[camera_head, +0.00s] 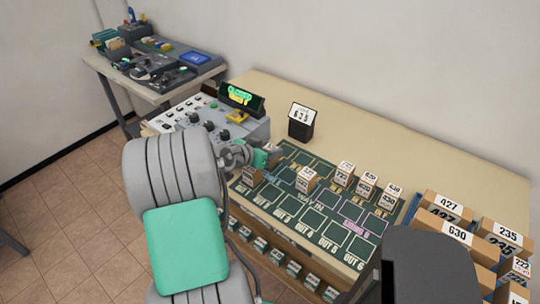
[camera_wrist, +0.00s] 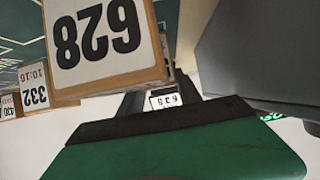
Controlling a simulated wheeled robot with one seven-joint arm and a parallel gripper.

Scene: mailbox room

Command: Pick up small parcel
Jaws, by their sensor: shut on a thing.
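A small brown cardboard parcel with a white label reading 628 (camera_wrist: 105,45) fills the upper left of the wrist view, upside down and very near. My gripper (camera_head: 264,158) is over the far left part of the dark green sorting board, and its dark finger and green part (camera_wrist: 165,125) show beside the parcel. The gripper is shut on this parcel. In the head view a small brown box (camera_head: 274,153) shows at the fingertips, its label too small to read. Another small parcel (camera_head: 250,176) stands just below the gripper.
More small parcels stand on the board (camera_head: 312,222), including one in the middle (camera_head: 306,179) and several at right. Larger boxes labelled 427 and 630 (camera_head: 458,237) sit at far right. A control panel (camera_head: 190,115) and a number sign (camera_head: 302,122) stand behind.

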